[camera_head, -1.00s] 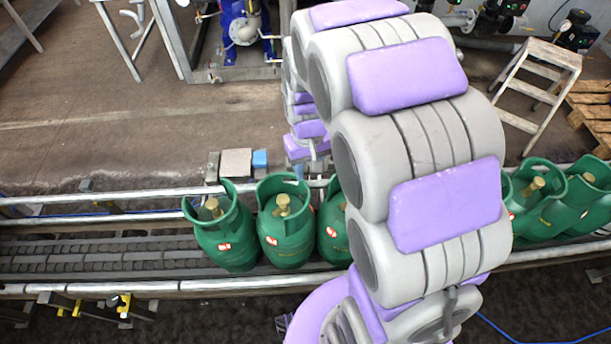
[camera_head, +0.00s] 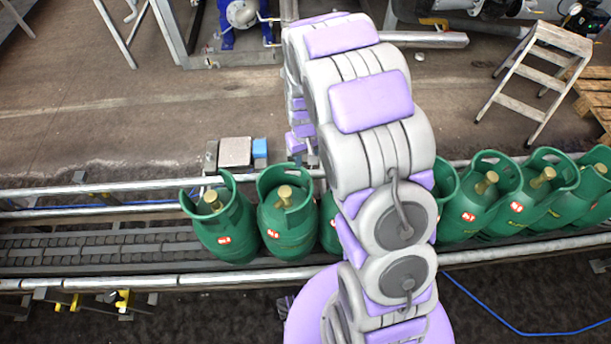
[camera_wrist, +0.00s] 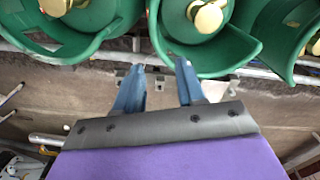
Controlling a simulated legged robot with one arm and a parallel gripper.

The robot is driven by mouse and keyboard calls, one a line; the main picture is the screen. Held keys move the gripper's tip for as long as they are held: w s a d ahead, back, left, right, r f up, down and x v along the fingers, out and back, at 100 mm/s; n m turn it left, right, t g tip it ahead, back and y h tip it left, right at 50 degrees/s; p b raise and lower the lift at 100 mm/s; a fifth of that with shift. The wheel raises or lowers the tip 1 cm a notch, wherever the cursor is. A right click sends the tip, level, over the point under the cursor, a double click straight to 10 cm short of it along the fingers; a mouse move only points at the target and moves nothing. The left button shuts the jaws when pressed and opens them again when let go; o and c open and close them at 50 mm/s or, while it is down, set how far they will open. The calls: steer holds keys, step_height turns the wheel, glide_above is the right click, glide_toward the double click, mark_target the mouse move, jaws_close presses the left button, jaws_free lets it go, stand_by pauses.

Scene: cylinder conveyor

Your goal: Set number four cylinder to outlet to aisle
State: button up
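Several green gas cylinders with brass valves and collar handles stand upright in a row on the conveyor (camera_head: 110,247). Left of my arm are a first cylinder (camera_head: 225,228), a second (camera_head: 288,220) and part of a third (camera_head: 328,225). Right of it are more, including one cylinder (camera_head: 480,205). I cannot tell which is number four. My gripper (camera_wrist: 159,68) is open and empty in the wrist view, its two blue fingers apart below the collar of a middle cylinder (camera_wrist: 205,55). Whether a finger touches the collar is unclear. My arm hides the gripper in the head view.
Metal rails (camera_head: 100,283) border the conveyor, and its left part is empty. A small box with a blue end (camera_head: 236,152) sits by the far rail. A step stool (camera_head: 538,75) and a wooden pallet (camera_head: 597,95) stand at the back right. The floor behind the conveyor is largely clear.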

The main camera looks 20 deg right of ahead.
mark_target(306, 171)
step_height(306, 171, down, 10)
steer(key=shift+f+b, duration=0.1)
steer(key=shift+b, duration=0.9)
steer(key=shift+c, duration=0.3)
jaws_close()
steer(key=shift+d, duration=0.1)
